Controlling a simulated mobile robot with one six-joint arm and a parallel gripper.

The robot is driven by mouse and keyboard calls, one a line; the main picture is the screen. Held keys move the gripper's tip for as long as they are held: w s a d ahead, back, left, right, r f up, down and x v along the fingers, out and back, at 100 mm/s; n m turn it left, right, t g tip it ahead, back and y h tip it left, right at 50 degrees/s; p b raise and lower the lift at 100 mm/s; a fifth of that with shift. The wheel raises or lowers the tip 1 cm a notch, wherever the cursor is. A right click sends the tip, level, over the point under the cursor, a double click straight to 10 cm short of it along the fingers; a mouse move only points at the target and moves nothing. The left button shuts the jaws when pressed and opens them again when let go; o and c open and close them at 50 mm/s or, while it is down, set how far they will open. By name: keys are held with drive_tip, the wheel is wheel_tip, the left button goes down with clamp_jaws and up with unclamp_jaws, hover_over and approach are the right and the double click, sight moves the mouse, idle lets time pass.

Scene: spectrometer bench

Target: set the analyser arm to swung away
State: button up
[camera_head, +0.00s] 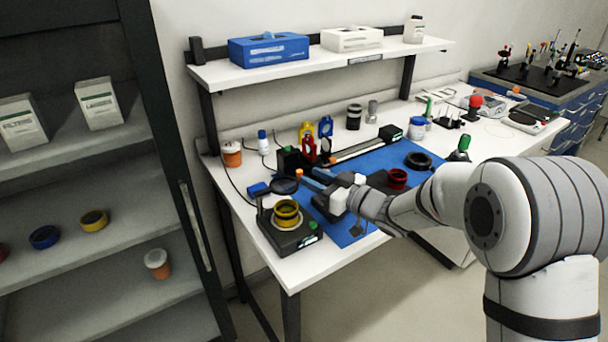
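A black instrument base (292,236) stands at the front left corner of the white bench, with a yellow ring (287,213) on its pale round stage. A dark round disc (284,186), which looks like the analyser arm's head, is held up just behind the ring and partly overlaps it in the picture. A small orange knob (299,173) shows right of the disc. My gripper (312,179) reaches in from the right, its fingers close beside the knob. Whether they touch it, and how far apart they are, is too small to tell. The arm's pivot is not clear.
A blue mat (403,152) covers the middle bench, with a red ring (398,178) and a black ring (418,160) on it. Red, blue and yellow mounts (309,149) stand behind my gripper. An orange-labelled jar (232,154) stands at the back left. A shelf (300,64) overhangs the back.

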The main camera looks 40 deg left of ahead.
drive_tip(key=d, duration=0.3)
drive_tip(key=shift+a, duration=0.1)
